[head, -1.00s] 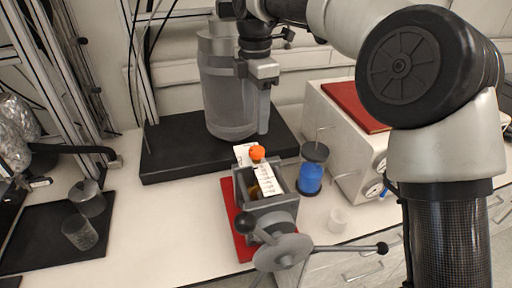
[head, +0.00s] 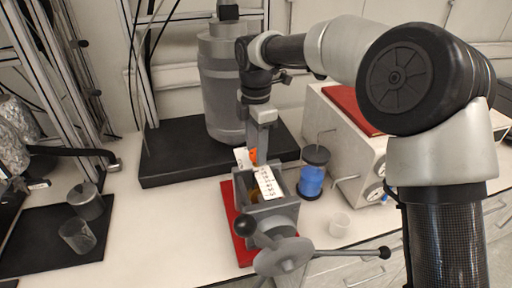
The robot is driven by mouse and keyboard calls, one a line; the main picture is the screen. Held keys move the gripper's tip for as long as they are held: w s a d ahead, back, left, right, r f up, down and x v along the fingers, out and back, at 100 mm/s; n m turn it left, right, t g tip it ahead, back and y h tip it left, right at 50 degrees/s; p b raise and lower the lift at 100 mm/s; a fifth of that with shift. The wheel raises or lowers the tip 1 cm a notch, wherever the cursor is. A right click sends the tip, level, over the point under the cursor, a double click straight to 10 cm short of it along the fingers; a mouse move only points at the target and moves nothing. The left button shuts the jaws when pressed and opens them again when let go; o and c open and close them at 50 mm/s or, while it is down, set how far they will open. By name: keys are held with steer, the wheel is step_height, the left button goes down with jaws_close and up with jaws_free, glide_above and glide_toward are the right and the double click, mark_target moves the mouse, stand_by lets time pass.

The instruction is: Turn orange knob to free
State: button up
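The orange knob (head: 253,155) sits at the back of a grey vise-like device (head: 268,206), beside white labels (head: 268,183). My gripper (head: 261,155) points down right at the knob and covers part of it. From this view I cannot tell whether the fingers touch the knob or stand just in front of or above it. The finger gap is not visible, so I cannot tell whether they are open or shut. The labels' text is too small to read.
A three-armed handle (head: 284,257) with black balls projects at the device's front. A large grey vessel (head: 222,95) stands behind on a black base (head: 185,165). The left bench top is partly clear.

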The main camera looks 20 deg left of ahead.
steer(key=c, duration=0.6)
steer(key=shift+m, duration=0.3)
steer(key=m+p, duration=0.2)
steer(key=shift+r+m, duration=0.15)
steer(key=shift+m, duration=0.15)
steer(key=m+p, duration=0.1)
steer(key=m, duration=0.3)
steer(key=shift+a+m+p, duration=0.1)
steer(key=shift+m+p, duration=0.2)
steer(key=m+p, duration=0.1)
steer(key=m, duration=0.4)
steer(key=shift+w, duration=0.1)
steer(key=shift+w+m, duration=0.1)
steer(key=shift+m, duration=2.4)
